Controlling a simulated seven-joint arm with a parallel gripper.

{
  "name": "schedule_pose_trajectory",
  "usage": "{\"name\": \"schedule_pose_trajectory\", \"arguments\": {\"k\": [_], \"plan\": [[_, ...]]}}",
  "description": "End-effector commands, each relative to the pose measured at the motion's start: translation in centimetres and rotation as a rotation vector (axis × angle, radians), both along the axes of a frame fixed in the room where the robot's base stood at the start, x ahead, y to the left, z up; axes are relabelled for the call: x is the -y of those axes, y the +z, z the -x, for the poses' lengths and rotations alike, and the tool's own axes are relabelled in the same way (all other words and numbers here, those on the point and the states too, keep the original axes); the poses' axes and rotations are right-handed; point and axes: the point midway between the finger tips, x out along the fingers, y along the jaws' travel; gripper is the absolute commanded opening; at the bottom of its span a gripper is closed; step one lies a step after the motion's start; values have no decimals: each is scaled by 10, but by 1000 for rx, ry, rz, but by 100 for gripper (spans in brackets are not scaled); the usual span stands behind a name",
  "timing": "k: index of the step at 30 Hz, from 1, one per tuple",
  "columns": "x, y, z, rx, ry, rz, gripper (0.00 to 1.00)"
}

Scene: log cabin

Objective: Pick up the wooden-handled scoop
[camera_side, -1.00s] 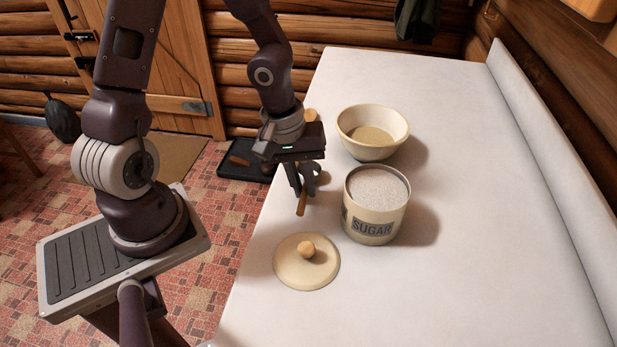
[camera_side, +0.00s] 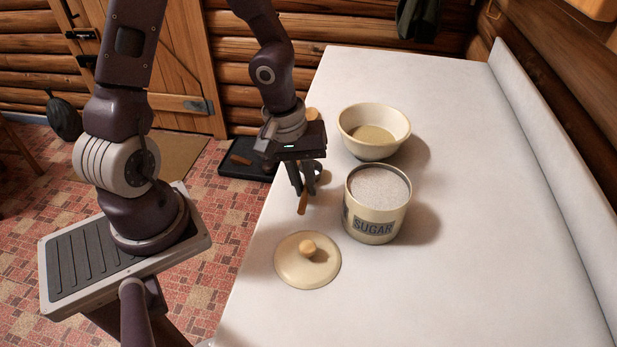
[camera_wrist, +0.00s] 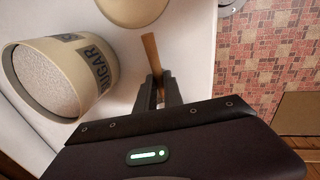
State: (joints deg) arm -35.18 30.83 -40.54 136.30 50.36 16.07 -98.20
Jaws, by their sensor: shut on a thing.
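The scoop's wooden handle (camera_side: 303,203) sticks out below my gripper (camera_side: 302,190) in the side view, tilted down toward the lid. My gripper is shut on the scoop, to the left of the sugar tin. In the wrist view the handle (camera_wrist: 152,54) rises from between the two dark fingers (camera_wrist: 160,95). The scoop's bowl end is mostly hidden by the fingers. I cannot tell whether the scoop touches the table.
An open sugar tin (camera_side: 374,225), full of white sugar, stands close right of the gripper. Its cream lid (camera_side: 290,268) lies in front. A cream bowl (camera_side: 355,143) stands behind the tin. The white table (camera_side: 490,220) is clear to the right.

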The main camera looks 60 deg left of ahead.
Motion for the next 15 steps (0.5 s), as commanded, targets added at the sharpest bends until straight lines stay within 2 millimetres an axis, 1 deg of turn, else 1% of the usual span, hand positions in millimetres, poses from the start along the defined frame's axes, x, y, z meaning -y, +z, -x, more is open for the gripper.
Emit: {"name": "schedule_pose_trajectory", "arguments": {"k": [4,8,11,15], "plan": [[-1,4,-1,3,2,-1,0],[-2,20,-1,5,7,-2,0],[-2,42,-2,8,10,-3,0],[-2,77,-1,5,9,-3,0]]}}
